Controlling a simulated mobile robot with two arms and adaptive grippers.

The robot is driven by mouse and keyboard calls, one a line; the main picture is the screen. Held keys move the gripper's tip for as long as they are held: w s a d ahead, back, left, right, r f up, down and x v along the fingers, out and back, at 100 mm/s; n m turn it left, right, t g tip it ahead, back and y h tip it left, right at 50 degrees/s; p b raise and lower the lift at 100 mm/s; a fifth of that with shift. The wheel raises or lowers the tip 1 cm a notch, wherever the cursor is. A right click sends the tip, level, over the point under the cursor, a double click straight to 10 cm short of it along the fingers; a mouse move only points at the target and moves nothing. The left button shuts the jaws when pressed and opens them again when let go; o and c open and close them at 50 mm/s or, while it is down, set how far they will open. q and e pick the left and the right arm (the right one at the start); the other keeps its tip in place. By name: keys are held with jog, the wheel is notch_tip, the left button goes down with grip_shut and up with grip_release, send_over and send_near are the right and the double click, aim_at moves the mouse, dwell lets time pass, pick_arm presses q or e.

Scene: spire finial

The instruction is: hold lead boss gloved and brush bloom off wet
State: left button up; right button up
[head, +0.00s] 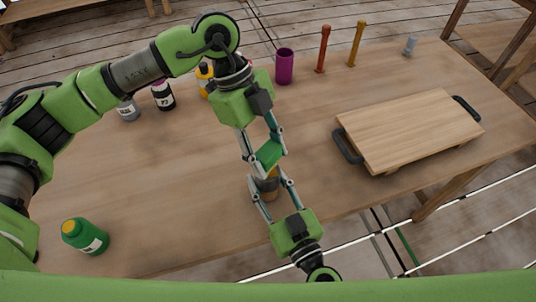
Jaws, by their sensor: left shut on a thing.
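My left gripper (265,158) reaches down from the top of the head view, its fingers shut on a flat green piece (269,154). Just below it, a small tan and dark rounded object (267,186) sits near the table's front edge; I cannot tell whether it is the lead boss. My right gripper (268,184) comes up from the bottom, with its fingers on both sides of this object. Whether they press on it is not clear. The fingers hide much of the object. No brush or glove can be made out for certain.
On the wooden table (190,190) a board with dark handles (410,128) lies at right. Several bottles, a purple cup (285,66), a red post (323,48) and a yellow post (356,43) line the back. The left middle is clear.

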pick_arm(q)
jog(key=shift+s, duration=1.1)
jog(key=shift+w, duration=1.15)
jog(key=shift+s, duration=0.6)
jog(key=a+r, duration=0.5)
jog(key=r, duration=0.2)
pick_arm(e)
jog(key=o, duration=1.3)
